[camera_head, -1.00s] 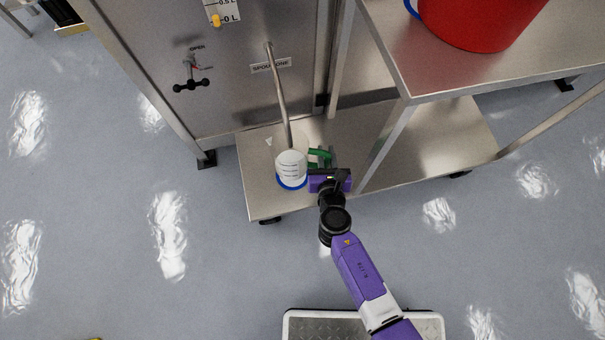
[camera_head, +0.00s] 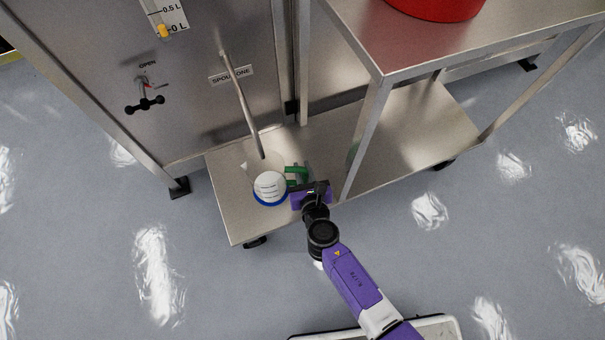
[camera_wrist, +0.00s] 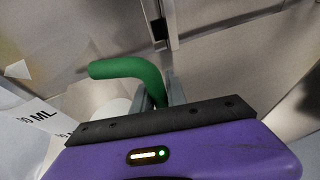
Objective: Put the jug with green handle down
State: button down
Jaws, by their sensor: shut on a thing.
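The jug with the green handle (camera_head: 271,187) is a clear jug with dark markings and a blue base band, seen over the low steel shelf (camera_head: 232,222), near its front left part. Its green handle (camera_head: 297,171) points right, toward my gripper (camera_head: 306,186). In the wrist view the green handle (camera_wrist: 130,69) runs down to the grey fingers of my gripper (camera_wrist: 161,98), which are shut on it. The palm hides the lower handle. I cannot tell whether the jug's base touches the shelf.
The spout (camera_head: 242,105) comes down from the steel vessel and ends just behind the jug. A table leg (camera_head: 365,140) stands close to the right of my gripper. A red container (camera_head: 440,8) is on the upper table. The shelf is clear farther right.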

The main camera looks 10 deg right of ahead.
jog(key=shift+f+b, duration=0.5)
jog(key=shift+f, duration=0.6)
jog(key=shift+f, duration=0.1)
jog(key=c, duration=1.3)
grip_release()
jog(key=shift+c, duration=0.2)
jog(key=p+v, duration=0.4)
jog(key=v, duration=0.8)
